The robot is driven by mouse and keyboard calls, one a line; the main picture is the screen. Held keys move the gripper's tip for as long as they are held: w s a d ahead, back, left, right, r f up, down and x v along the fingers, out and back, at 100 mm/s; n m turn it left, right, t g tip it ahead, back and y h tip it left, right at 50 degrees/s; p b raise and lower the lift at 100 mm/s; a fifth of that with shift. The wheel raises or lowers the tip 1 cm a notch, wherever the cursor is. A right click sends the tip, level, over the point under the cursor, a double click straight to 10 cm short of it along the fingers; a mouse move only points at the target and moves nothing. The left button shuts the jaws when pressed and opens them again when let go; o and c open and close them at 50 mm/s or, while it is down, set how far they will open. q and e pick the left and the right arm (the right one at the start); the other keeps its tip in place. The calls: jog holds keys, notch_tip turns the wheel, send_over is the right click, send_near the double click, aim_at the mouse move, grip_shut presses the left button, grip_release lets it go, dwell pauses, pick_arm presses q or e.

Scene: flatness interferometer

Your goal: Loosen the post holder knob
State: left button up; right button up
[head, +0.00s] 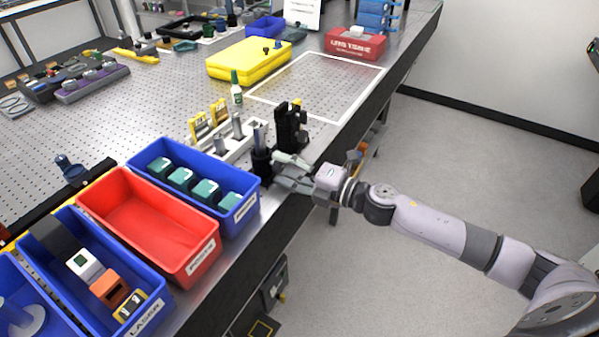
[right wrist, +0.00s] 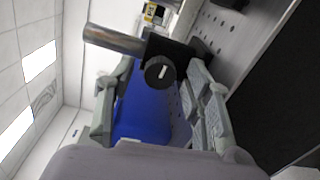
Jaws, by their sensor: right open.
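The post holder (head: 262,163) is a black upright cylinder near the table's front edge, with a steel post (head: 259,134) standing in it. In the right wrist view the post (right wrist: 112,40) lies sideways, and the black knob (right wrist: 160,71) with a pale mark faces the camera. My right gripper (head: 276,169) is open beside the holder. In the right wrist view its fingers (right wrist: 155,98) spread to either side, with the knob between them and a little beyond the tips. They look apart from the knob. The knob is not clear in the head view. My left gripper is out of view.
A blue bin (head: 247,209) with several teal-topped parts stands left of the holder, then a red bin (head: 207,258) and more blue bins. A black mount (head: 290,127) stands close behind the holder. The floor (head: 450,150) at the right is clear.

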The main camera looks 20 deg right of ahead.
jog(key=v, duration=1.1)
jog(key=shift+s+d, duration=0.25)
jog(key=shift+s, duration=0.05)
jog(key=shift+f, duration=0.1)
